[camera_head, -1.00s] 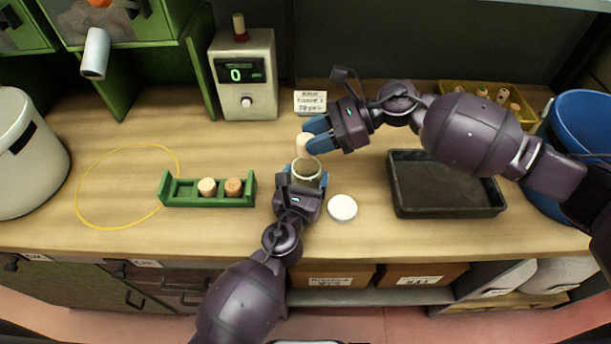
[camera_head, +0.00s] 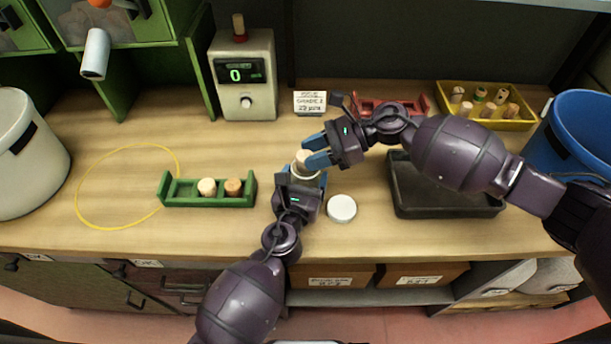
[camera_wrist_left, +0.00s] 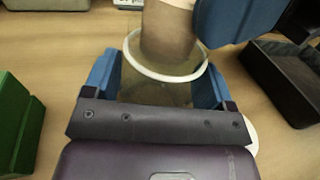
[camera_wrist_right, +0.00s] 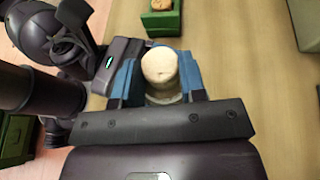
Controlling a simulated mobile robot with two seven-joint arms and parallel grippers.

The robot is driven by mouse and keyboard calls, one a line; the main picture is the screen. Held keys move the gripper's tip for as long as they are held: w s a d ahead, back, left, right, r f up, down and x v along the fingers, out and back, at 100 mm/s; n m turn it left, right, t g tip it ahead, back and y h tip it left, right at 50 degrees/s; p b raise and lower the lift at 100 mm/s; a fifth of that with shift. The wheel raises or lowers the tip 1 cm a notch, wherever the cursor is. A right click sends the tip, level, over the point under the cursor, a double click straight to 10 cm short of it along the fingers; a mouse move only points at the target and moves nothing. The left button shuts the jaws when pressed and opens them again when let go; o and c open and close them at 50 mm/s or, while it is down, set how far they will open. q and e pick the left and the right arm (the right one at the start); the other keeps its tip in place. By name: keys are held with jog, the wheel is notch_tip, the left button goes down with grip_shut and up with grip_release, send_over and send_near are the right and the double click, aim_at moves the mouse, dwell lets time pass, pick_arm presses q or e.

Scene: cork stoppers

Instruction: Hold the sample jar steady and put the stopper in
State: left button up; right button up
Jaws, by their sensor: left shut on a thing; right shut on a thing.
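The sample jar (camera_head: 311,180) is clear with a pale rim and stands on the bench. In the left wrist view the jar (camera_wrist_left: 150,92) sits between the blue fingers of my left gripper (camera_wrist_left: 160,85), which is shut on it. A pale cork stopper (camera_head: 302,158) is held in my right gripper (camera_head: 316,153), which is shut on it. In the left wrist view the stopper (camera_wrist_left: 168,28) is at the jar mouth, its lower end appearing inside the rim. It also shows in the right wrist view (camera_wrist_right: 159,66). How deep it sits I cannot tell.
A green rack (camera_head: 177,196) with two corks is left of the jar. A white lid (camera_head: 342,208) lies close to its right. A black tray (camera_head: 440,211) is further right. A yellow bin (camera_head: 519,124) of corks and a red rack (camera_head: 420,103) stand behind.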

pick_arm(q)
jog(key=shift+s+d+r, duration=0.15)
jog(key=shift+s+d, duration=0.1)
jog(key=shift+d, duration=0.05)
pick_arm(e)
jog(key=shift+s+d+f, duration=0.1)
jog(key=shift+s+f, duration=0.05)
jog(key=shift+f, duration=0.55)
jog(key=shift+s+d+f, duration=0.1)
jog(key=shift+s+f, duration=0.05)
jog(key=shift+f, duration=0.5)
jog(key=o, duration=0.8)
pick_arm(q)
jog(key=shift+a, duration=0.15)
pick_arm(e)
jog(key=shift+w+d+r, duration=0.2)
jog(key=shift+d+r, duration=0.05)
jog(key=shift+d, duration=0.2)
pick_arm(q)
jog(key=shift+w+a+f, duration=0.15)
jog(key=shift+w+f, duration=0.05)
jog(key=shift+f, duration=0.05)
pick_arm(e)
jog(key=shift+o, duration=0.8)
jog(key=a+r+v, duration=0.1)
jog(key=r+v, duration=0.1)
jog(key=v, duration=0.9)
jog(key=shift+d, duration=0.25)
jog(key=shift+w+r, duration=0.1)
jog(key=shift+r, duration=0.05)
